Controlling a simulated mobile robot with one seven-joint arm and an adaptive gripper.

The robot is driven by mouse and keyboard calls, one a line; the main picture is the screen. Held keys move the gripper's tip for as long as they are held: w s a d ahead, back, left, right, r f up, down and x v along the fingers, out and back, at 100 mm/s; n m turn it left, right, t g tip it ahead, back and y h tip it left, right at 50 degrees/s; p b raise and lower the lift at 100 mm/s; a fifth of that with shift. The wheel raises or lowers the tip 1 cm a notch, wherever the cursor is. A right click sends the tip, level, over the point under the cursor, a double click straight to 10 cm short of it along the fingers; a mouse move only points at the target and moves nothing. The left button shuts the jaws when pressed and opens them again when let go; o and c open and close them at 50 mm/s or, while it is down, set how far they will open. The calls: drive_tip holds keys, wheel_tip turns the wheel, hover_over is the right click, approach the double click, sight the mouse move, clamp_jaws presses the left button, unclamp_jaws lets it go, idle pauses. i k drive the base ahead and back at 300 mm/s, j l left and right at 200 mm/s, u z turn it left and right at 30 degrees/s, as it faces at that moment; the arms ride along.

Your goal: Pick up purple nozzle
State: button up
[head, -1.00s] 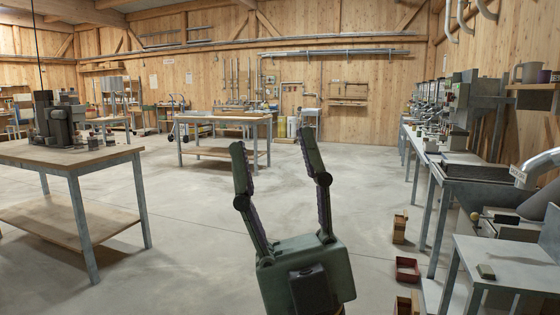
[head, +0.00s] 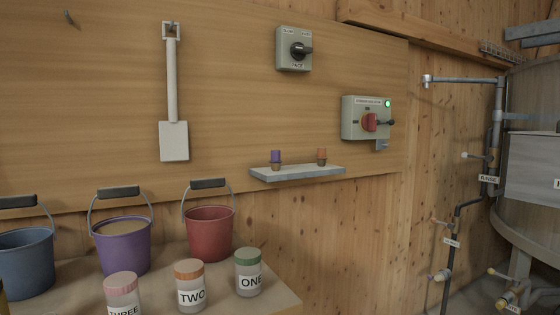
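The purple nozzle (head: 276,157) stands upright on a small grey wall shelf (head: 298,173), toward the shelf's left end. An orange nozzle (head: 322,154) stands on the same shelf to its right, with a gap between them. Both look small, with a brownish lower part. My gripper is not in the current head view, so its state and its place relative to the purple nozzle do not show.
Below left, a table (head: 262,292) holds blue, purple (head: 122,246) and red buckets and jars labelled ONE (head: 248,273), TWO (head: 190,286) and THREE. A switch box (head: 366,118) hangs above the shelf's right end. Pipes (head: 495,130) and a large vat (head: 540,230) stand at right.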

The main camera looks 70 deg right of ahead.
sight(275, 161)
drive_tip(key=z, duration=1.95)
